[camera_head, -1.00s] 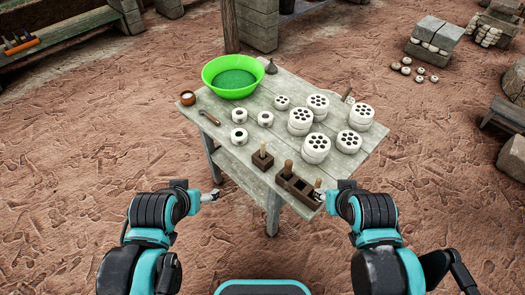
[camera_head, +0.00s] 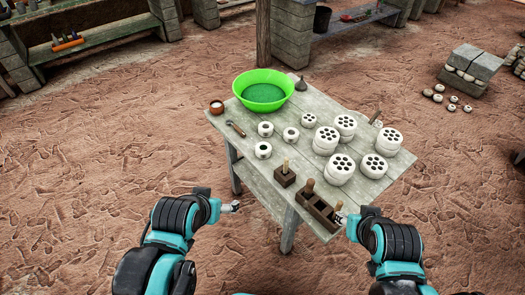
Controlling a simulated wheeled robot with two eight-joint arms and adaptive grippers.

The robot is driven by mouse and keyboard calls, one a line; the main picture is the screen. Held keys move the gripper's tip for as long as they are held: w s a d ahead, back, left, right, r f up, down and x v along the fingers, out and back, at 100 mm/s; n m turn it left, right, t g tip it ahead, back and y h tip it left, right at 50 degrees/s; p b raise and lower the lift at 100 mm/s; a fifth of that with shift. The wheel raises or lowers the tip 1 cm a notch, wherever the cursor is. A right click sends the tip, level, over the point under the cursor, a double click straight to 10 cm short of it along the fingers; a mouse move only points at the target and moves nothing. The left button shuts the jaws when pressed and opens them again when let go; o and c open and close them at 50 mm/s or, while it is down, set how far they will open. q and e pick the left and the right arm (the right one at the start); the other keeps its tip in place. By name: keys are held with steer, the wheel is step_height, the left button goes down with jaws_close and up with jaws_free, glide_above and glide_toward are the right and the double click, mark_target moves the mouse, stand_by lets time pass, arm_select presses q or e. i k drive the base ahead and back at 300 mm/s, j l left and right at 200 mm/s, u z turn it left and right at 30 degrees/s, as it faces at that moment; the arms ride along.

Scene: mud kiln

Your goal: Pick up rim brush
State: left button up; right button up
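No object is clearly marked as the rim brush. A small tool with a brownish handle (camera_head: 236,128) lies at the left of the wooden table (camera_head: 228,112), beside the green basin. A dark block with an upright pale handle (camera_head: 286,167) and a dark compartment box (camera_head: 319,210) with upright handles (camera_head: 310,186) stand at the near edge. My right gripper (camera_head: 341,217) is at the box's right end, by a handle; I cannot tell whether it touches. My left gripper (camera_head: 235,206) hangs off the table's near left side, apart from everything. Both are too small to read the fingers.
A green basin (camera_head: 263,88) and a small pot (camera_head: 217,107) stand at the table's back left. Several white perforated discs (camera_head: 341,168) fill the right half. White rings (camera_head: 263,150) lie mid-table. The clay ground (camera_head: 110,150) left of the table is clear.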

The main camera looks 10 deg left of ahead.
mark_target(287, 159)
steer(key=i+l+z, duration=0.15)
steer(key=z, duration=0.25)
steer(key=i+l+z, duration=0.15)
steer(key=z, duration=0.2)
